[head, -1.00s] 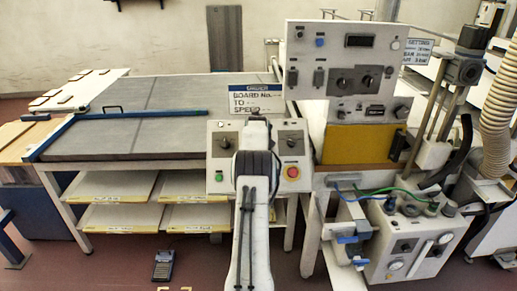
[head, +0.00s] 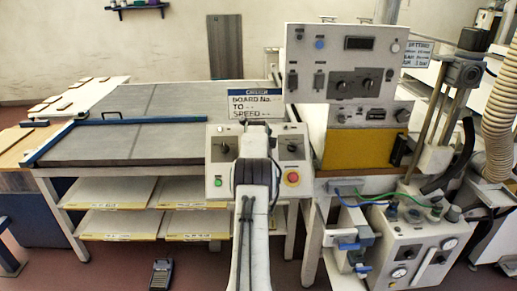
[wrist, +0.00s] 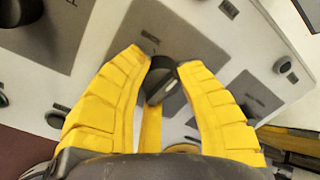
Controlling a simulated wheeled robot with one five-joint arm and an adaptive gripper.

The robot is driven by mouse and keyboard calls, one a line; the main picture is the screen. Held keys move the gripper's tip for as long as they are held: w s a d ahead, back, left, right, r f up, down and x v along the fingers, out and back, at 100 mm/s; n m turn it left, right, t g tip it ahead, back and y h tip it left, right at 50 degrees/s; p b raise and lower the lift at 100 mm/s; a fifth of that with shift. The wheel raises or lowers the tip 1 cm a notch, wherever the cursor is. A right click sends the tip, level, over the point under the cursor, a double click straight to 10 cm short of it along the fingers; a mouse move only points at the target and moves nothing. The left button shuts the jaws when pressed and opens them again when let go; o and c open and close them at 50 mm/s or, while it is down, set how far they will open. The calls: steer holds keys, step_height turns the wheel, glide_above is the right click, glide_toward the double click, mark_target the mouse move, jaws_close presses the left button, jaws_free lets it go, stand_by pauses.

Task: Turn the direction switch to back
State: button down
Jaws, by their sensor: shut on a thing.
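In the wrist view my gripper (wrist: 164,68) has its two yellow fingers closed on a black knob (wrist: 158,82) with a pale stripe. The knob sits on a dark plate (wrist: 195,45) on a pale panel. In the head view my arm reaches to the small control panel (head: 214,168). The arm hides the panel's middle, the gripper and the gripped knob. Dark plates with knobs show on the panel's left (head: 224,148) and right (head: 292,147).
A red stop button (head: 292,177) and a green button (head: 218,183) sit low on the panel. A taller instrument box (head: 342,60) stands behind to the right. A board table (head: 130,132) with a blue bar (head: 150,119) lies left. A pump unit (head: 415,245) stands right.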

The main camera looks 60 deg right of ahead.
steer(key=shift+w+r, duration=0.15)
steer(key=shift+r, duration=0.1)
steer(key=c, duration=1.3)
jaws_free()
steer(key=shift+c, duration=0.2)
steer(key=o, duration=0.3)
steer(key=shift+w+f, duration=0.15)
steer(key=shift+o, duration=1.3)
steer(key=shift+f, duration=0.1)
steer(key=shift+s, duration=0.2)
steer(key=v, duration=1.2)
